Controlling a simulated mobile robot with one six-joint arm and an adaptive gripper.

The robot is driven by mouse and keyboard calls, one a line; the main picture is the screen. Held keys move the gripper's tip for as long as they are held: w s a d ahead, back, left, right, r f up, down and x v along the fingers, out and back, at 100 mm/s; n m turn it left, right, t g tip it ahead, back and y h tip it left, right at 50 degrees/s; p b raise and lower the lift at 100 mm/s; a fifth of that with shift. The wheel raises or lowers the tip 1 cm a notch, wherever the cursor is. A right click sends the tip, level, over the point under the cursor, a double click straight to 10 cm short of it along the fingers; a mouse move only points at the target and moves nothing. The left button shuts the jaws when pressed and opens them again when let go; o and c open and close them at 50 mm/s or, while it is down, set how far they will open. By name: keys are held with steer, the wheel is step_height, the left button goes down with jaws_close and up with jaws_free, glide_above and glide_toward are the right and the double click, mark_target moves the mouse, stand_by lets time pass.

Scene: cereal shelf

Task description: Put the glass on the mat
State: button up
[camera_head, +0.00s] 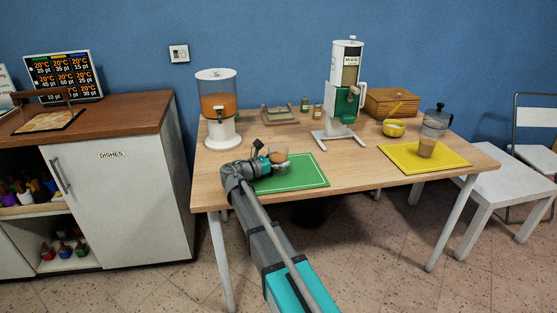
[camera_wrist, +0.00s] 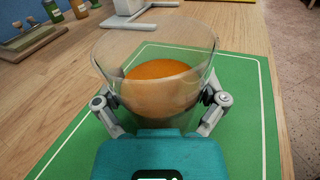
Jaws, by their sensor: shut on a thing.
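The glass (camera_head: 279,157) is clear, upright and partly filled with orange liquid. My gripper (camera_head: 272,161) is shut on it from the side. In the wrist view the glass (camera_wrist: 155,85) sits between the two fingers of my gripper (camera_wrist: 160,103). The green mat (camera_head: 302,177), with a white border line, lies at the table's front edge. The glass is over or on the back left part of this mat, which also shows in the wrist view (camera_wrist: 240,125). The glass's base is hidden, so I cannot tell whether it touches the mat.
A dispenser with orange liquid (camera_head: 218,105) stands at the back left. A muesli dispenser (camera_head: 345,85) stands behind the green mat. A yellow bowl (camera_head: 394,128) stands near a wooden box (camera_head: 390,101).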

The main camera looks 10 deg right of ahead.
steer(key=o, duration=1)
steer(key=shift+r, duration=0.15)
steer(key=v, duration=1.2)
